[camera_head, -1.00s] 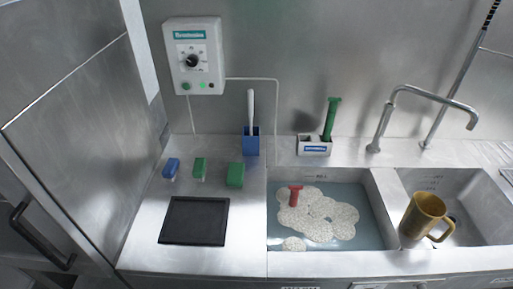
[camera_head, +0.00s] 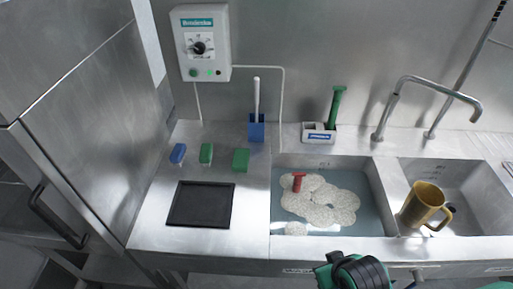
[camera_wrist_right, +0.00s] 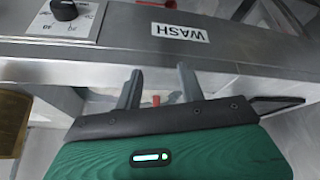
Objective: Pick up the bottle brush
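Several brush-like tools show in the head view, and I cannot tell for sure which is the bottle brush. A green-handled one (camera_head: 337,105) stands upright in a white holder (camera_head: 319,137) behind the left basin. A white-handled one (camera_head: 257,97) stands in a blue holder (camera_head: 256,130). A red-handled piece (camera_head: 298,182) pokes out of the foam in the left basin. My right gripper (camera_wrist_right: 158,86) is open and empty in the right wrist view, its two grey fingers apart, near the sink front with the "WASH" label (camera_wrist_right: 180,33). My left gripper is not in view.
A tall faucet (camera_head: 430,84) arches over the basins.

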